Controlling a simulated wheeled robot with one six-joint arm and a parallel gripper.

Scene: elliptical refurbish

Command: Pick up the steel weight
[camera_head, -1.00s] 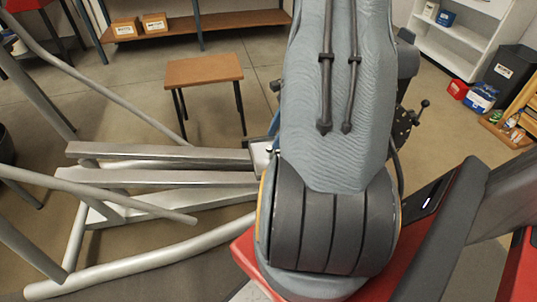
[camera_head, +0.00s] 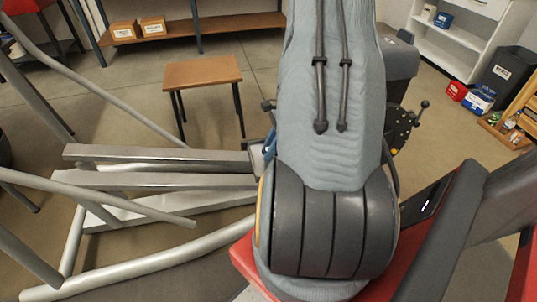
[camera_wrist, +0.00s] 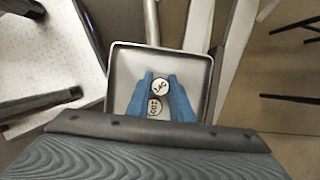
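Two small round discs with pale, marked faces, apparently the weights, show in the wrist view: an upper disc (camera_wrist: 159,84) and a lower disc (camera_wrist: 155,105). Their markings are too small to read surely, and I cannot tell which is the steel weight. They are in a shallow grey tray (camera_wrist: 124,62). My gripper (camera_wrist: 160,76) has blue fingers apart, one on each side of the discs. No firm contact shows. In the head view the tray (camera_head: 256,158) is mostly hidden behind my arm, and the discs are not visible.
Grey metal beams (camera_head: 160,153) and tubes of an elliptical machine run left of the tray. A wooden stool (camera_head: 203,72) stands beyond. A red bench (camera_head: 243,258) lies in front. White shelves (camera_head: 460,45) and a dark bin (camera_head: 508,72) are at the back right.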

